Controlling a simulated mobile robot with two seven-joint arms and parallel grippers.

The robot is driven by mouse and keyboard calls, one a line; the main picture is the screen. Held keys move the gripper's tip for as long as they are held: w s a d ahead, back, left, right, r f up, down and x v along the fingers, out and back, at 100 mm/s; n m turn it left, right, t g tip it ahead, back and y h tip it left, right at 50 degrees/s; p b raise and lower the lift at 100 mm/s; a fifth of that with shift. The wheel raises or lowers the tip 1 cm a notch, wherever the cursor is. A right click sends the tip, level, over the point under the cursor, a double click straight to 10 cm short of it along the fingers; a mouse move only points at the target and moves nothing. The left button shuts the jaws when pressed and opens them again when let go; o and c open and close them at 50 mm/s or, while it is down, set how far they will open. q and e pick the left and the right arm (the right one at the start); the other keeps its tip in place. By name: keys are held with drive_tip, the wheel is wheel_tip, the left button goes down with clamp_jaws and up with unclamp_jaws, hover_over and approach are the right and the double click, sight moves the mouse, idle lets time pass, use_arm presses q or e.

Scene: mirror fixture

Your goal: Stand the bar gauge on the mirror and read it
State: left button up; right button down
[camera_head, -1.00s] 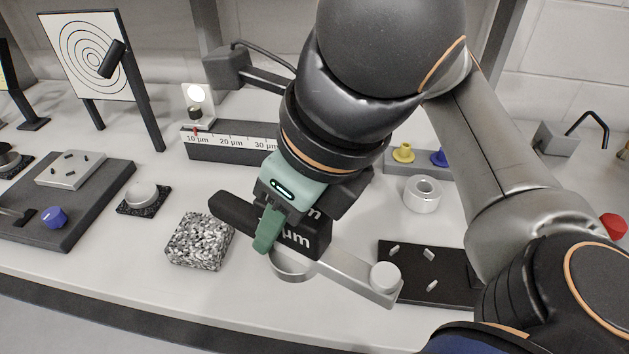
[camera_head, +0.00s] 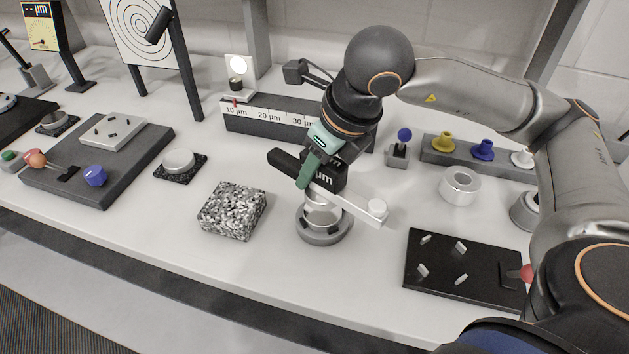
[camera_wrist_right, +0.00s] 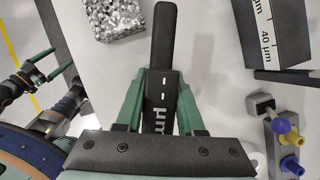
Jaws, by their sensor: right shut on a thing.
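The bar gauge (camera_head: 328,178) has a black block marked "µm", a dark bar to the left and a silver bar with a white round end to the right. My right gripper (camera_head: 310,168) is shut on its block. The gauge also shows between the green fingers in the right wrist view (camera_wrist_right: 163,100). Below it a shiny round piece, apparently the mirror (camera_head: 322,216), sits in a grey ring base. The gauge partly covers it. I cannot tell whether they touch. A green-fingered gripper, apparently my left (camera_wrist_right: 48,65), shows small in the wrist view; its opening is unclear.
A speckled granite block (camera_head: 232,210) stands left of the ring base. A black plate with small pins (camera_head: 465,268) lies to the right, a silver ring (camera_head: 460,185) behind it. A scale marked in µm (camera_head: 268,122) stands behind the gauge. The front table strip is clear.

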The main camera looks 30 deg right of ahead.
sight(314, 184)
drive_tip(key=shift+f, duration=1.45)
drive_tip(key=shift+f, duration=0.25)
drive_tip(key=c, duration=0.5)
unclamp_jaws()
drive_tip(key=shift+r, duration=0.1)
